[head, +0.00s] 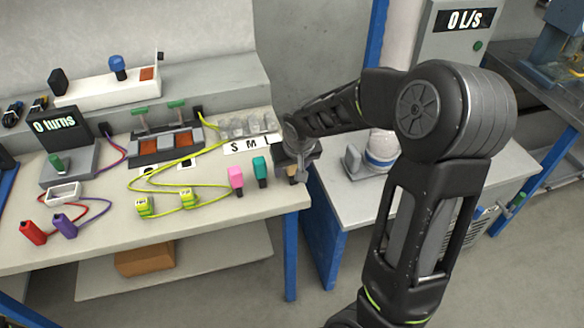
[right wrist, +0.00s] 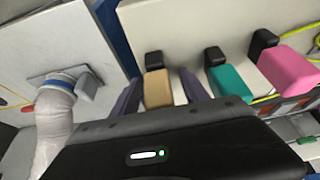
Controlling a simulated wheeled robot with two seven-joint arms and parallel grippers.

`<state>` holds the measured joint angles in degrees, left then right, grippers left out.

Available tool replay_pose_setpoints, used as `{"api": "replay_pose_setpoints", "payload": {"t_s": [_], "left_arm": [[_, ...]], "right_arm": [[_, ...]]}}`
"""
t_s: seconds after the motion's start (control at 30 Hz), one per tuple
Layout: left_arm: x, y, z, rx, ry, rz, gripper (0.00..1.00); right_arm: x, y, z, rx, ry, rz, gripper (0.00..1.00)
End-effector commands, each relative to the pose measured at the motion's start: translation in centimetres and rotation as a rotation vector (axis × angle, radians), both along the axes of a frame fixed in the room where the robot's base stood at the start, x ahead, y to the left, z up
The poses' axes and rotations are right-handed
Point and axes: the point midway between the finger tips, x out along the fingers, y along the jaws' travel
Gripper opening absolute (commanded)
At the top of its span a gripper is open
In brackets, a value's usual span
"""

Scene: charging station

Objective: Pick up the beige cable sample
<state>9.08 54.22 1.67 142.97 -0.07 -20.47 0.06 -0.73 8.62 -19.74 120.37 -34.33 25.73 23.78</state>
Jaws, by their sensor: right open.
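The right gripper is open, with one finger on each side of the beige sample in the right wrist view. I cannot tell whether the fingers touch it. The teal sample (head: 260,170) and the pink sample (head: 236,178) stand to the left of it. My left gripper is not in view.
Yellow cable connectors (head: 188,198), red (head: 33,233) and purple (head: 64,226) plugs lie further left on the table. Clear blocks (head: 250,124) sit behind the S and M labels. A second table (head: 350,198) with a white pipe (head: 382,150) is to the right.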

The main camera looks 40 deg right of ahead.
Motion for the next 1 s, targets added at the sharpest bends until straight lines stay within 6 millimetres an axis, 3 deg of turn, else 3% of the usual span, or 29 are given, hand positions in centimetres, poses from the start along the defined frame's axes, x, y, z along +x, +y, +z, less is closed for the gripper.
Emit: {"api": "replay_pose_setpoints", "payload": {"t_s": [0.47,1.0], "left_arm": [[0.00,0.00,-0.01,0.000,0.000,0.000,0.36],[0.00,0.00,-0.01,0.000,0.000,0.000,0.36]], "right_arm": [[0.00,-0.01,0.05,0.000,-0.001,0.000,0.52],[0.00,-0.01,0.05,0.000,0.000,0.000,0.08]]}}
